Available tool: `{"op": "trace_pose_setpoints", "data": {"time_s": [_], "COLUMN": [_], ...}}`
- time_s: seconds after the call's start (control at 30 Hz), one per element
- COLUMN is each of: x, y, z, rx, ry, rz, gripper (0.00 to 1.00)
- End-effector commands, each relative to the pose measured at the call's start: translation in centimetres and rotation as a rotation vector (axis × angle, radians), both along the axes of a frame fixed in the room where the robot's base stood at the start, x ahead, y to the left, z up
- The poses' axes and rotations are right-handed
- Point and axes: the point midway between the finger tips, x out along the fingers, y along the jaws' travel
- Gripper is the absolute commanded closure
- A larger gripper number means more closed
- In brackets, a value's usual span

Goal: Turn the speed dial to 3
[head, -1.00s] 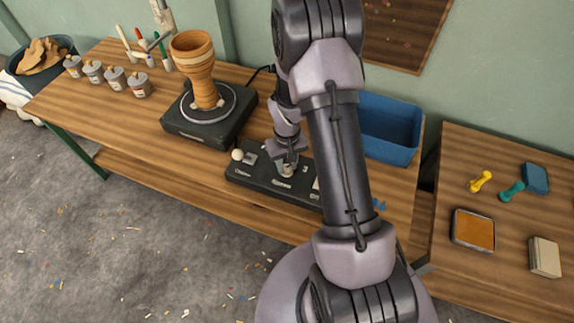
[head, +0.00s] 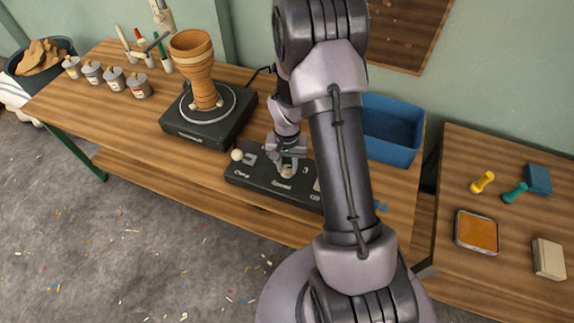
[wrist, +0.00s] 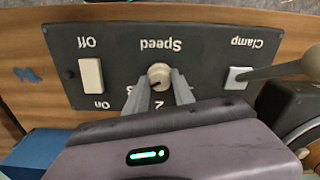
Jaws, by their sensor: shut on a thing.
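The black control panel (head: 240,178) lies on the wooden bench; it shows upside down in the wrist view (wrist: 110,60). Its round pale speed dial (wrist: 159,74) sits under the word "Speed". My gripper (wrist: 161,82) has one finger on each side of the dial and is shut on it. A small dark mark shows on the dial's edge toward the "2". The "3" is partly hidden by a finger, and the other numbers are hidden.
A white on/off switch (wrist: 91,76) and a clamp lever (wrist: 285,69) flank the dial. The turntable (head: 205,125) carries a wooden goblet drum (head: 203,75). A blue bin (head: 390,140) stands behind my arm. Several small pots line the bench's left.

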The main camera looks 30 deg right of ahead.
Motion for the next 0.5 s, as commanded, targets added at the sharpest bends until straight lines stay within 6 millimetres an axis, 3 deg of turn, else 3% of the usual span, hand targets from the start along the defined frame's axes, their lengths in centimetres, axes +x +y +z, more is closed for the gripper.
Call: {"op": "trace_pose_setpoints", "data": {"time_s": [0.37, 0.4, 0.5], "x": [0.11, 0.11, 0.08], "y": [-0.04, -0.05, -0.04], "z": [0.07, 0.07, 0.06], "rx": [-0.001, -0.001, 0.000], "ry": [-0.003, -0.003, -0.002], "rz": [-0.003, -0.003, -0.003], "gripper": [1.00, 0.62, 0.48]}}
